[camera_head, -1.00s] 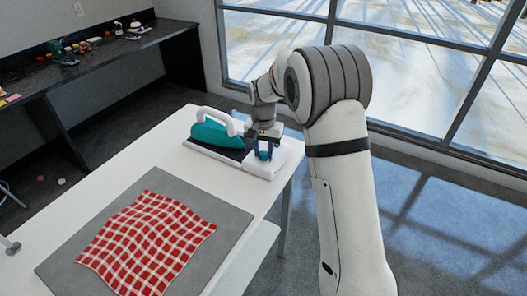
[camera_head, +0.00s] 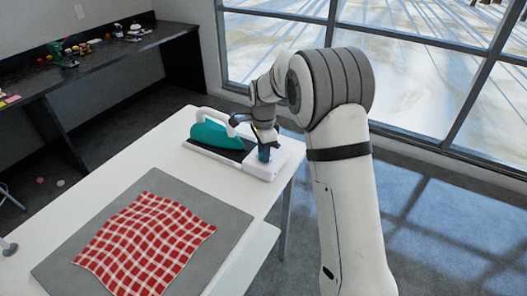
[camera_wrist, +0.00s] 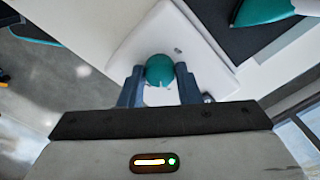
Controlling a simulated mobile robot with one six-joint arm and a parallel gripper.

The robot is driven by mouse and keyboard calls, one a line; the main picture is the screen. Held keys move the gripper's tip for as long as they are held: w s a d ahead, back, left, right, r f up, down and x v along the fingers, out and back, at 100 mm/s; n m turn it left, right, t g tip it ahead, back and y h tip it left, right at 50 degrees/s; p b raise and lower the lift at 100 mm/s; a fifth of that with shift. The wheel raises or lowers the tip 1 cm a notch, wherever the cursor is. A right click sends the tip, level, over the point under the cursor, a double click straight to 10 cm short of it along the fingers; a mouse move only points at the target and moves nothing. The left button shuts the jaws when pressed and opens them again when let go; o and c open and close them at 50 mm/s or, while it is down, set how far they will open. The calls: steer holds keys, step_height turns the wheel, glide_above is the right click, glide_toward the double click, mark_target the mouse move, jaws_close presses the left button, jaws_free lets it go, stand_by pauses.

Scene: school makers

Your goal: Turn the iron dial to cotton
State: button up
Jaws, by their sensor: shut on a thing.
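The iron (camera_head: 213,136), teal with a white handle, rests on its dark and white base (camera_head: 268,172) at the far end of the white table. A round teal dial (camera_wrist: 160,69) sits on the white end of the base. My gripper (camera_wrist: 160,85) points down over it, with a blue-grey finger on each side, shut on the dial. In the head view my gripper (camera_head: 264,153) mostly covers the dial. Part of the teal iron (camera_wrist: 262,10) shows at the top right of the wrist view. The dial's markings and pointer cannot be read.
A red checked cloth (camera_head: 146,243) lies on a grey mat (camera_head: 226,222) on the near part of the table (camera_head: 160,160). A dark counter (camera_head: 90,58) with small items stands at the back left. Windows line the back right.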

steer(key=m, duration=0.5)
steer(key=shift+r, duration=0.1)
steer(key=shift+m, duration=2.4)
steer(key=o, duration=1)
steer(key=shift+c, duration=0.2)
step_height(320, 180, up, 8)
steer(key=shift+f+b, duration=0.2)
steer(key=shift+b, duration=0.2)
